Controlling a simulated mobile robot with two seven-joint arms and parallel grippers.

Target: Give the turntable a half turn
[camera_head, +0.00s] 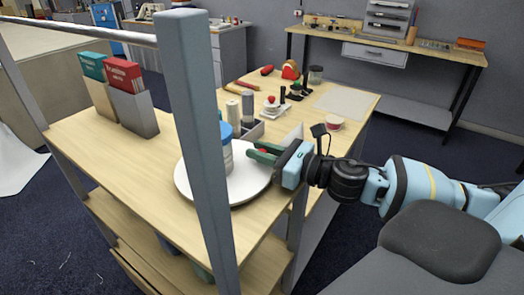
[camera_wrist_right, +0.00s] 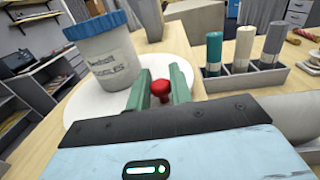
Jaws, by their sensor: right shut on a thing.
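The turntable is a round white disc (camera_head: 252,185) lying on the wooden table; in the right wrist view its white surface (camera_wrist_right: 82,106) spreads under and beyond my fingers. A small red knob (camera_wrist_right: 160,88) stands up from it near its edge. My right gripper (camera_head: 257,152) reaches in from the right, over the disc, with its green fingers shut on the red knob. A white tub with a blue lid (camera_wrist_right: 104,62) stands on the disc beside the gripper; in the head view a grey post partly hides this tub (camera_head: 227,150). My left gripper is not in view.
The grey upright post (camera_head: 199,150) crosses the front of the table. Book boxes (camera_head: 133,112) stand at the left. A small tray (camera_wrist_right: 248,80) with cylinders is close to the right of my gripper.

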